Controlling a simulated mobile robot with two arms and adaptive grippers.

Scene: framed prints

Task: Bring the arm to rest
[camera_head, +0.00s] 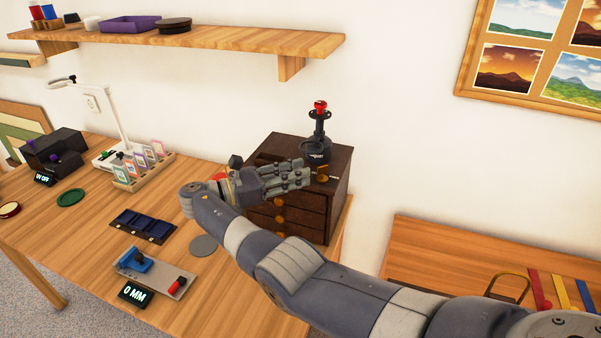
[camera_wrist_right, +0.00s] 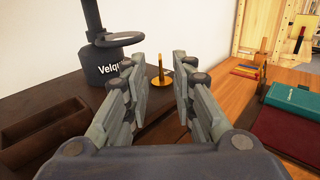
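My right arm (camera_head: 320,270) comes in from the lower right and reaches up and left over the table. My right gripper (camera_head: 302,176) is at the dark wooden drawer cabinet (camera_head: 338,190), its fingers pointing right across the cabinet's top. In the right wrist view the gripper (camera_wrist_right: 160,72) has its two fingers spread apart with nothing between them. A small brass piece (camera_wrist_right: 161,78) stands on the cabinet beyond the fingertips. A black device (camera_wrist_right: 103,68) with a round plate stands beside the left finger; in the head view it has a red top. My left gripper does not show.
The wooden table (camera_head: 75,240) holds a white lamp (camera_head: 112,120), a rack of small framed prints (camera_head: 143,165), a dark blue tray (camera_head: 143,226) and a gauge board (camera_head: 155,274). A wall shelf (camera_head: 240,42) is above. A lower wooden bench (camera_head: 440,250) is at right.

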